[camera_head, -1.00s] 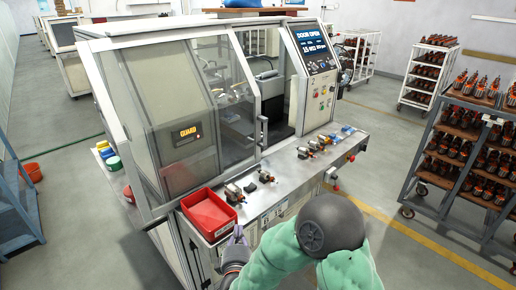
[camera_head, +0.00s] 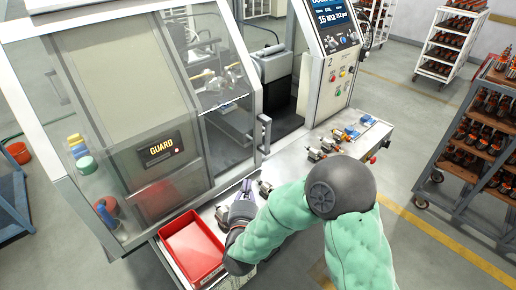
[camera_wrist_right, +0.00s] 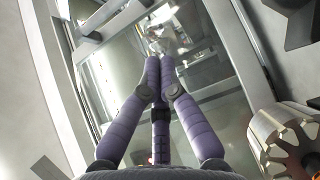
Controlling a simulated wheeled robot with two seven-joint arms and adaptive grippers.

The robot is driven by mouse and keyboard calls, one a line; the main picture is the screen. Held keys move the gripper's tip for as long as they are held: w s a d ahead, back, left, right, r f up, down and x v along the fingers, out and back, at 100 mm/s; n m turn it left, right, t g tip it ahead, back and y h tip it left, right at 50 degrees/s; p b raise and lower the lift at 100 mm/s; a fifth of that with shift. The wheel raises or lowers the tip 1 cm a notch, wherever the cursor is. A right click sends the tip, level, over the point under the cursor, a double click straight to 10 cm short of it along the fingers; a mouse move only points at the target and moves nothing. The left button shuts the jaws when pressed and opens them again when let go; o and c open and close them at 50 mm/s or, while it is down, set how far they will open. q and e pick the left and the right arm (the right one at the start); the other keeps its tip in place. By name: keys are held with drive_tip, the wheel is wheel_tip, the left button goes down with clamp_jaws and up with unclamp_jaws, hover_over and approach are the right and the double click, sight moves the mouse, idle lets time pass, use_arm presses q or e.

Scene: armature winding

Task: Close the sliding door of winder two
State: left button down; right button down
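Winder two (camera_head: 333,62) has a tall control panel marked 2 with a lit display. Its clear sliding door (camera_head: 222,128) stands to the left, with an upright grey handle (camera_head: 265,134) on its right edge. A dark gap is open between this edge and the control panel. My right gripper (camera_head: 244,187) is empty above the front ledge, below and left of the handle and apart from it. In the right wrist view its purple fingers (camera_wrist_right: 159,62) come together at the tips, in front of framed clear panels. My left gripper is not in view.
A red tray (camera_head: 192,248) sits on the ledge (camera_head: 292,163) left of my right gripper. Several small metal parts and fixtures (camera_head: 322,148) lie along the ledge. A toothed metal part (camera_wrist_right: 285,140) is close at right in the wrist view. A loaded rack (camera_head: 480,130) stands right.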

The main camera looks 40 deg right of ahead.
drive_tip(key=b, duration=0.2)
approach(259, 150)
drive_tip(key=w+d, duration=0.2)
drive_tip(key=w, duration=0.2)
drive_tip(key=shift+d+f, duration=0.1)
drive_tip(key=shift+d, duration=0.8)
drive_tip(key=shift+d, duration=0.1)
drive_tip(key=d+b, duration=0.9)
drive_tip(key=d, duration=2.7)
drive_tip(key=shift+d+b, duration=0.35)
drive_tip(key=shift+b, duration=0.05)
drive_tip(key=shift+s, duration=0.1)
